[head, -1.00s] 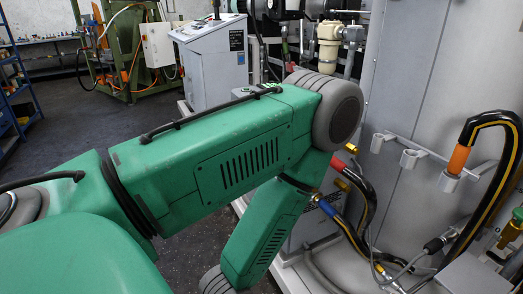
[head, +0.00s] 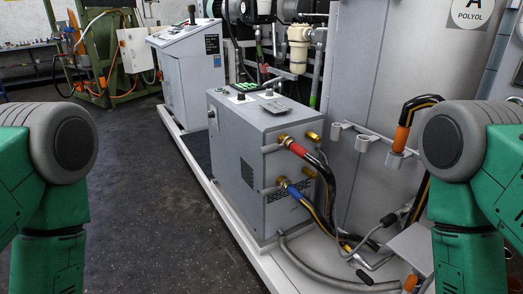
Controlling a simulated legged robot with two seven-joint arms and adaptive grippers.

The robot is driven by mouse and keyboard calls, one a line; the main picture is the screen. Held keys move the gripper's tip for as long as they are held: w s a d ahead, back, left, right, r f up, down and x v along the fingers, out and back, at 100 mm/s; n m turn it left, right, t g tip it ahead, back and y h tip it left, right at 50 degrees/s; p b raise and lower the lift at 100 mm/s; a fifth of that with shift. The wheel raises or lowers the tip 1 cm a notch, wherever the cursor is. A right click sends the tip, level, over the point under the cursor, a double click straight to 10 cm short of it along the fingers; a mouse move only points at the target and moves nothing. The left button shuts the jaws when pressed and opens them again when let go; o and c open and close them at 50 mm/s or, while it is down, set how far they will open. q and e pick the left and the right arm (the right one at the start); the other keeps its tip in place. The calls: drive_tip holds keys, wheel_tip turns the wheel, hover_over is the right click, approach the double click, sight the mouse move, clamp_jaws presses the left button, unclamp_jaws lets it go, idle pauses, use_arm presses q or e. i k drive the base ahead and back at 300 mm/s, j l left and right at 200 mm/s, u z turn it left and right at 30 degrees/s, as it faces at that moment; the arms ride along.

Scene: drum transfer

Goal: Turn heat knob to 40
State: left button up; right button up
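A grey box-shaped heater unit (head: 240,165) stands on the white platform in the middle of the head view. A heat knob is too small to make out. Red-banded and blue-banded hoses leave brass fittings (head: 284,140) on its right side. My green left arm is at the left edge and my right arm at the right edge, both bent downward. Neither gripper shows; both are below or outside the frame.
A grey control console (head: 188,70) stands behind the unit. A tall tank labelled A POLYOL (head: 472,12) is at the right, with hose holders (head: 368,142) on its front. The white platform edge (head: 215,200) borders dark open floor (head: 135,200) to the left.

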sight(241, 96)
drive_tip(key=z, duration=0.15)
drive_tip(key=i+j+z, duration=0.1)
drive_tip(key=z, duration=0.3)
drive_tip(key=i+j+z, duration=0.1)
drive_tip(key=j+z, duration=0.15)
drive_tip(key=z, duration=0.15)
drive_tip(key=j+z, duration=0.2)
drive_tip(key=z, duration=0.2)
drive_tip(key=j+z, duration=0.2)
drive_tip(key=z, duration=0.2)
drive_tip(key=i+j, duration=0.05)
